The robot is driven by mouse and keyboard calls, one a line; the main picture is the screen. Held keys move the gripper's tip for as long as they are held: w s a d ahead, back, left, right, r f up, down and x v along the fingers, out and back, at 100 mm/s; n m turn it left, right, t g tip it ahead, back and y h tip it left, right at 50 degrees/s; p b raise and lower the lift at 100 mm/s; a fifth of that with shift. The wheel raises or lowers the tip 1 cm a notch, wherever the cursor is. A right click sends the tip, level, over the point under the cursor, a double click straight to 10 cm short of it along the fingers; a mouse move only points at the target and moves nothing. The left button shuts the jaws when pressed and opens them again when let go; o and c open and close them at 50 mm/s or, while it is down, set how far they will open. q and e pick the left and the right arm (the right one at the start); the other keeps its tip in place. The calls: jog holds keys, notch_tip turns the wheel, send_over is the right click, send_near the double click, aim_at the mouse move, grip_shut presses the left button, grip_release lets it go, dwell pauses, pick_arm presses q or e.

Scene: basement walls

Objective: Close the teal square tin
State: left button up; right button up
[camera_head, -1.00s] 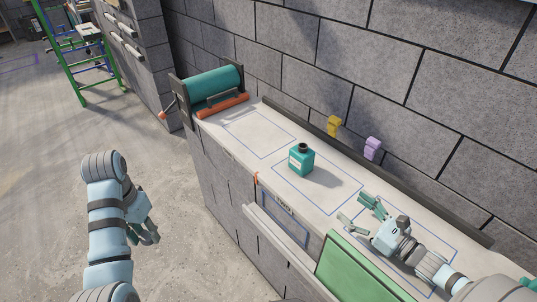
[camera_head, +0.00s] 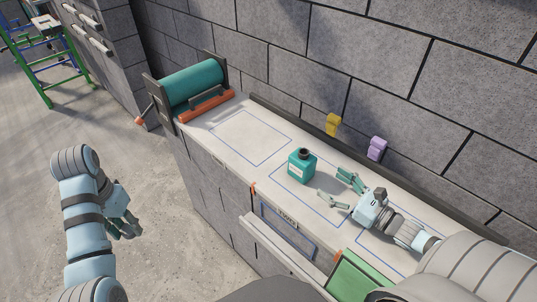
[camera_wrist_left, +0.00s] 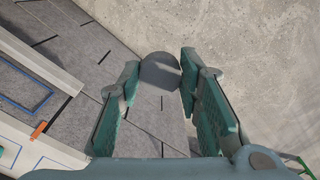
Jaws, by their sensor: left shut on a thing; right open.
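The teal square tin (camera_head: 301,168) stands upright on the worktop. Its round neck is dark at the top, and a pale label shows on its side. My left gripper (camera_head: 124,230) hangs over the floor, left of the counter and well away from the tin. In the left wrist view it is shut on a dark grey round cap (camera_wrist_left: 160,75), held between its fingertips. In the head view the cap cannot be made out. My right gripper (camera_head: 332,183) is open and empty, just right of the tin, its fingers pointing towards it and apart from it.
Blue outlines mark the worktop (camera_head: 228,122). A teal roller (camera_head: 194,87) with an orange bar stands at its far left end. A yellow clip (camera_head: 333,124) and a purple one (camera_head: 377,148) are by the wall. A green panel (camera_head: 358,277) is at the front.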

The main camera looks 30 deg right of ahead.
aim_at(312, 168)
pick_arm(q)
jog(key=shift+s+d+r, duration=0.1)
jog(key=shift+s, duration=0.1)
pick_arm(e)
jog(key=shift+s+r, duration=0.1)
jog(key=shift+s, duration=0.1)
pick_arm(q)
jog(key=f+b, duration=0.3)
jog(key=shift+w, duration=0.2)
pick_arm(e)
jog(key=x, duration=0.6)
jog(key=shift+w, duration=0.55)
pick_arm(q)
jog(key=shift+s, duration=0.1)
jog(key=shift+f+b, duration=0.6)
jog(key=shift+f, duration=0.05)
pick_arm(e)
jog(key=x, duration=0.4)
jog(key=shift+w+d, duration=0.15)
jog(key=shift+w, duration=0.5)
jog(key=shift+s, duration=0.1)
